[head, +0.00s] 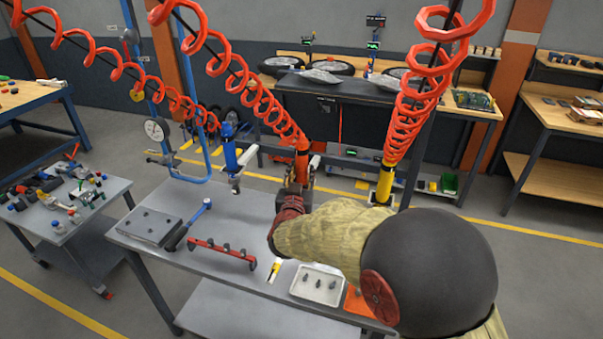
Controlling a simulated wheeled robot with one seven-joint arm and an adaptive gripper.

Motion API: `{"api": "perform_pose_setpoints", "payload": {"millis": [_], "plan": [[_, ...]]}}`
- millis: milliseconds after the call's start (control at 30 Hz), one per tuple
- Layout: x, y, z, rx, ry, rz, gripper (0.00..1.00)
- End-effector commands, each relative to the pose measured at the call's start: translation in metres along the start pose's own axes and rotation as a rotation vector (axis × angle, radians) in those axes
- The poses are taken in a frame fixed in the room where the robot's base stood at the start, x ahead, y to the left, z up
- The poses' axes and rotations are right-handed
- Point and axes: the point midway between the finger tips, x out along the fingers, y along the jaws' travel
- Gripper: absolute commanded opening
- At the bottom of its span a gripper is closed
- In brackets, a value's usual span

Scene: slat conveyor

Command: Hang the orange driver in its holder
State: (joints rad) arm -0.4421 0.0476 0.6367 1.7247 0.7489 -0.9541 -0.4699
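The orange driver (302,158) is upright on the end of a red coiled hose, over the back edge of the grey bench in the head view. My gripper (301,178) is at its lower part, with dark fingers close to both sides. The fingertips and the driver's lower end are partly hidden, so I cannot tell whether the fingers press on it. The orange driver's holder cannot be made out behind my gripper and arm. A blue driver (229,148) stands upright to the left, and a yellow driver (385,183) to the right, along the same back edge.
The grey bench (225,215) carries a metal plate (147,226), a blue-handled hammer (188,224), a red rack (220,252) and a white tray (318,284). Red coiled hoses (410,125) hang above. A tool-covered cart (100,205) stands left.

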Motion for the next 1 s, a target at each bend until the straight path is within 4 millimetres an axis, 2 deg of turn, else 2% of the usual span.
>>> {"api": "perform_pose_setpoints", "payload": {"millis": [267, 633, 767, 1000], "plan": [[0.0, 0.0, 0.002, -0.001, -0.003, 0.0, 0.48], [-0.006, 0.0, 0.004, -0.003, -0.006, -0.002, 0.48], [-0.023, -0.001, 0.003, -0.002, -0.005, -0.002, 0.48], [-0.072, -0.001, 0.002, -0.002, -0.004, -0.004, 0.48]]}}
